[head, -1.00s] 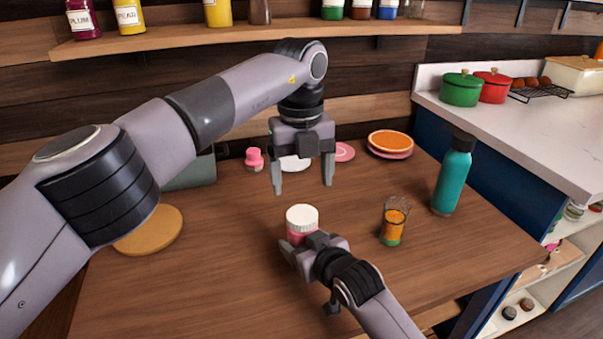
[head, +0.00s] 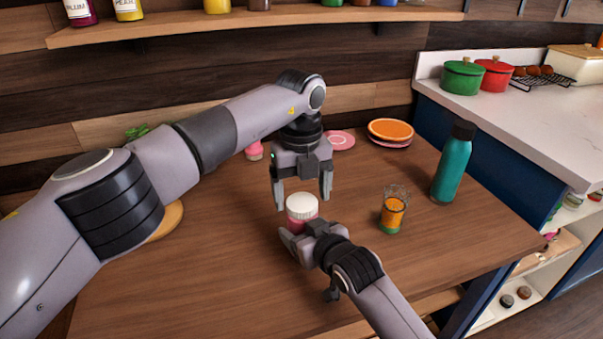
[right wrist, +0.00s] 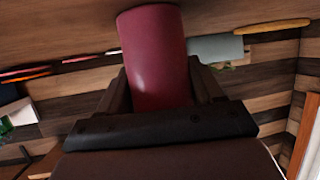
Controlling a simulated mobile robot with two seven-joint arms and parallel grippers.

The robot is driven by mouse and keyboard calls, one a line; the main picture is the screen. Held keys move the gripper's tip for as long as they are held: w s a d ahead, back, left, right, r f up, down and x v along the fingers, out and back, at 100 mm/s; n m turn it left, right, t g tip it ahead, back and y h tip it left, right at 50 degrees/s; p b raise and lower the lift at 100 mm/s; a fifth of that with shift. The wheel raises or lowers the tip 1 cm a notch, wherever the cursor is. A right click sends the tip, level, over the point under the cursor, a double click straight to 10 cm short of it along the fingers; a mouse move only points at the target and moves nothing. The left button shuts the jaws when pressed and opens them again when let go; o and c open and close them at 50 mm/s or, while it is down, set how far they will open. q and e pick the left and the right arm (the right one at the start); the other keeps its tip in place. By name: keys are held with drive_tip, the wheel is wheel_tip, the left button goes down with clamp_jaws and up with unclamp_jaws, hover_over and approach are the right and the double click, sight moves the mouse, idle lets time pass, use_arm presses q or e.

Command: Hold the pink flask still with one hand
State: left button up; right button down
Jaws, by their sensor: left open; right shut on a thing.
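The pink flask (head: 296,225) with a white ribbed lid (head: 302,206) stands upright on the wooden table (head: 200,280). My right gripper (head: 296,243) is shut on its lower body. In the right wrist view the flask's dark pink body (right wrist: 155,60) sits between the two fingers of my right gripper (right wrist: 160,85). My left gripper (head: 301,198) points down from above, open, with its fingers on either side of the lid. I cannot tell whether the fingers touch the lid.
A glass with orange and green contents (head: 393,210) stands right of the flask, and a teal bottle (head: 453,165) farther right. Orange and pink plates (head: 391,129) lie at the back. A round wooden board (head: 168,221) is partly behind my left arm. The front left of the table is clear.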

use_arm(q)
drive_tip(key=shift+f, duration=0.7)
drive_tip(key=c, duration=1.1)
drive_tip(key=m, duration=0.6)
drive_tip(key=shift+m, duration=0.3)
drive_tip(key=o, duration=1.2)
drive_tip(key=shift+c, duration=0.2)
